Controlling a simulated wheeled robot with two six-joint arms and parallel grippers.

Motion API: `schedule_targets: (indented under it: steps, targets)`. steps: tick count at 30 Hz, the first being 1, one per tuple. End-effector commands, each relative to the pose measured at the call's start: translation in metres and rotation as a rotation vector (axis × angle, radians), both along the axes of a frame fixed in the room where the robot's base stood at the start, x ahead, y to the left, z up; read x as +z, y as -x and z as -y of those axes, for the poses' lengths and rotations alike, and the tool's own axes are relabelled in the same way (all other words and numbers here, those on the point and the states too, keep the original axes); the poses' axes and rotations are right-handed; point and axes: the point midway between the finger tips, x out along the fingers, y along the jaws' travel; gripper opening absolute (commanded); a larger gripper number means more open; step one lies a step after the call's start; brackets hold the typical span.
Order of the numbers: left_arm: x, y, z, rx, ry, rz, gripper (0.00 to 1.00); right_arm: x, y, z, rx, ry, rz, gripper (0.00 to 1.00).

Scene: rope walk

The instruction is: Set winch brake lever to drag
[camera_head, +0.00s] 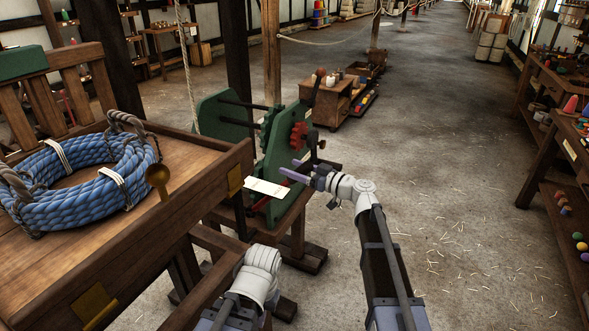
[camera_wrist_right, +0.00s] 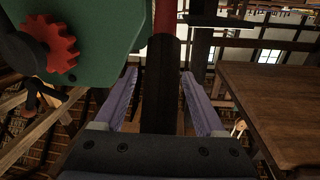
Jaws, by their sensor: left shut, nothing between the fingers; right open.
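The winch has green side plates (camera_head: 275,150) and a red toothed wheel (camera_head: 299,136), which also shows in the right wrist view (camera_wrist_right: 62,48). A dark bar with a red upper part, seemingly the brake lever (camera_wrist_right: 160,85), stands between the purple fingers of my right gripper (camera_wrist_right: 160,105) in the right wrist view. These fingers are open, one on each side of the bar, with gaps visible. In the head view my right gripper (camera_head: 298,172) is beside the winch's near side. My left gripper (camera_head: 258,265) is low beside the wooden bench; its fingertips are hidden.
A wooden bench (camera_head: 215,160) with a blue rope coil (camera_head: 80,180) stands at the left. A white label (camera_head: 266,188) is by the winch. A small wooden cabinet (camera_head: 335,100) stands behind it.

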Motion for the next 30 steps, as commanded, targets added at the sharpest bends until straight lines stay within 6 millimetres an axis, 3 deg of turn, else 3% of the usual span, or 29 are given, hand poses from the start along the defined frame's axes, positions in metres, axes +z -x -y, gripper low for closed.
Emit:
schedule_targets:
  steps: [3,21,30]
  targets:
    - [0.0000,0.0000,0.0000,0.000,0.000,0.000,0.00,0.0000,0.0002,0.0001,0.000,0.000,0.000,0.69]
    - [0.0000,0.0000,0.0000,0.000,0.000,0.000,0.00,0.0000,0.0002,0.0004,0.000,0.000,0.000,0.01]
    - [0.0000,0.0000,0.0000,0.000,0.000,0.000,0.00,0.0000,0.0002,0.0003,0.000,0.000,0.000,0.00]
